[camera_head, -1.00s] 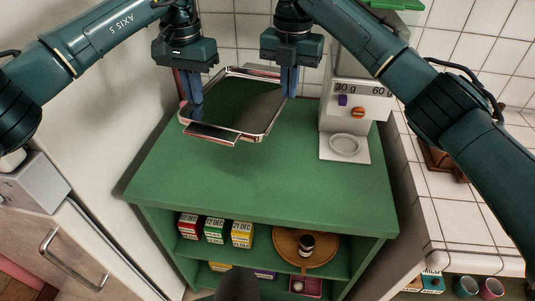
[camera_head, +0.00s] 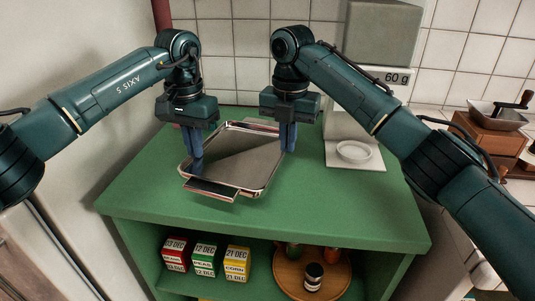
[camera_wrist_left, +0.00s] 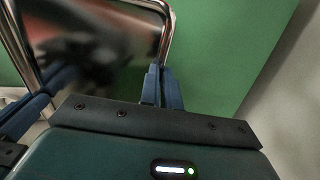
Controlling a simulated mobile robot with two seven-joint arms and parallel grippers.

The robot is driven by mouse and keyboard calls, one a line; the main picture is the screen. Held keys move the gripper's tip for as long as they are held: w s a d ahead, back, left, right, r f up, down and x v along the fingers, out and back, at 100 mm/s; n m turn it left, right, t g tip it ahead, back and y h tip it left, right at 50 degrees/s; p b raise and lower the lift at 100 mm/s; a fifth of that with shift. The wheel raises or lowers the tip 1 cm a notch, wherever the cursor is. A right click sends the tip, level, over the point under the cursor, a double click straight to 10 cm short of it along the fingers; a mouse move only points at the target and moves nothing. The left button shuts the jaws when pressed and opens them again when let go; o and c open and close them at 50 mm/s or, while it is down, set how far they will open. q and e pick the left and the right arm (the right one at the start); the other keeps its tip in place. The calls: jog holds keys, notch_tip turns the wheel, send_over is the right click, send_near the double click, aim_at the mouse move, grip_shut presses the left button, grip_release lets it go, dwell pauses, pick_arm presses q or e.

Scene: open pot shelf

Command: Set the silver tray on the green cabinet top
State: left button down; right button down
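The silver tray (camera_head: 238,160) has a shiny rim and a handle at its near end. In the head view it is over the back middle of the green cabinet top (camera_head: 300,205); I cannot tell whether it touches the top. My left gripper (camera_head: 194,158) is shut on the tray's left rim, and my right gripper (camera_head: 288,143) is shut on its right rim. In the left wrist view the left fingers (camera_wrist_left: 162,85) are close together at the tray's rim (camera_wrist_left: 168,28). Part of the rim is hidden by the fingers.
A white scale-like machine (camera_head: 355,125) stands at the back right of the top, with a round dish (camera_head: 355,152). A coffee grinder (camera_head: 490,135) is on the right counter. Boxes (camera_head: 204,257) and a wooden round tray (camera_head: 312,275) are on the shelf below. The front of the top is clear.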

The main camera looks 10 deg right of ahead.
aim_at(197, 163)
pick_arm(q)
jog(key=shift+a+f, duration=0.15)
pick_arm(e)
jog(key=shift+d+f, duration=0.15)
